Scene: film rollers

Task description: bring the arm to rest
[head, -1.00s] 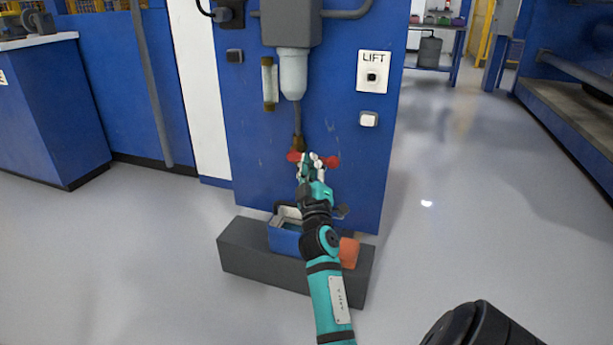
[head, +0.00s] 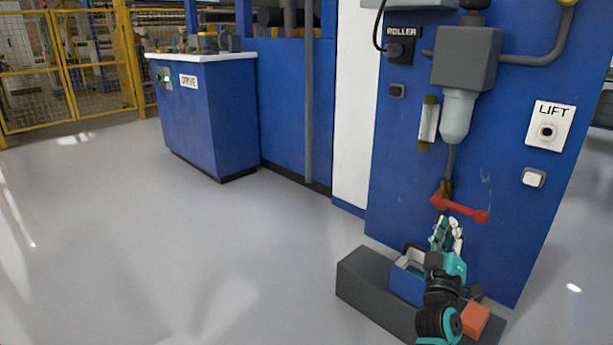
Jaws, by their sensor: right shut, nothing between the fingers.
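My right arm (head: 440,322) comes up from the bottom right in the head view. My right gripper (head: 449,232) is shut and empty. It appears just below a red lever handle (head: 460,208) on the blue panel; I cannot tell how much gap lies between them. My left gripper is not in view.
Behind my arm, a dark grey step (head: 365,285) bears a blue box (head: 405,284) and an orange block (head: 475,319). The blue panel (head: 400,165) carries a grey filter unit (head: 465,58) and a LIFT switch (head: 547,130). Open floor (head: 180,240) and a DRIVE cabinet (head: 205,120) lie left.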

